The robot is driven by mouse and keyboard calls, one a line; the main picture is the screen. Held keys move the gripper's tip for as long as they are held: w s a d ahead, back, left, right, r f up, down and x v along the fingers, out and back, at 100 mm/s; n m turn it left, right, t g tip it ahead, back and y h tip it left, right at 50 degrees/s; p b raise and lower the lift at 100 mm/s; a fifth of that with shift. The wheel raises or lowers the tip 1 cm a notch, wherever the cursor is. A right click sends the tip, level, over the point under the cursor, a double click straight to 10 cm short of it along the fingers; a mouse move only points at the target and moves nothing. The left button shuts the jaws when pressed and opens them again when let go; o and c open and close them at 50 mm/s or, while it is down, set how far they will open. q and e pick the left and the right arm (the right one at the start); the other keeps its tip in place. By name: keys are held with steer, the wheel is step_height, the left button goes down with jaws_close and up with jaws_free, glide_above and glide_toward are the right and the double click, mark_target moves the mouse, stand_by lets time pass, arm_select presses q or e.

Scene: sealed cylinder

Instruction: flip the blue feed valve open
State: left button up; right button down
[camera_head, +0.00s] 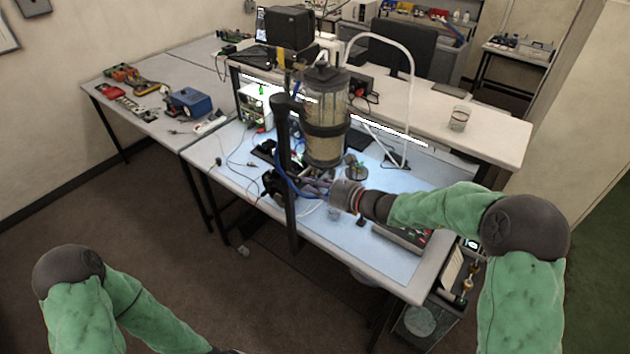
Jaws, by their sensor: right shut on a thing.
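The sealed cylinder (326,118), a clear vessel with dark bands and tan contents, stands upright on a dark post (283,150) at the bench's front edge. A blue feed line (283,172) curves down beside the post toward dark fittings (271,184). My right gripper (306,185) reaches in from the right, below the cylinder, with its fingers at the fittings by the blue line. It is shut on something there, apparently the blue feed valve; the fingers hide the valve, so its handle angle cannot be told. My left arm is low at the left, its gripper out of frame.
The lit workbench (390,262) holds cables, small parts and a grey device (402,236) near my right forearm. A white arched tube (408,75) rises behind the cylinder. A glass (459,118) stands on the upper shelf. The floor at front left is clear.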

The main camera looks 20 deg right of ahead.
steer(key=c, duration=1.1)
jaws_free()
steer(key=shift+w, duration=0.1)
steer(key=shift+c, duration=0.2)
steer(key=v, duration=1.2)
steer(key=s+a+f+n+g+h+b, duration=0.2)
steer(key=s+a+f+n+g+b, duration=0.2)
steer(key=f, duration=1.9)
steer(key=s+a+f+n+g+h+b, duration=0.1)
steer(key=s+a+f+n+g+b, duration=0.3)
steer(key=s+f+n+b, duration=0.7)
steer(key=s+a+f+n+g+h+b, duration=0.2)
steer(key=s+a+f+n+b, duration=0.4)
steer(key=f, duration=3)
steer(key=s+n+g+b, duration=0.1)
steer(key=s+n+b, duration=0.1)
steer(key=n+b, duration=0.3)
steer(key=shift+a+g+h+b, duration=0.15)
steer(key=shift+g+h+b, duration=0.2)
steer(key=shift+b, duration=1.9)
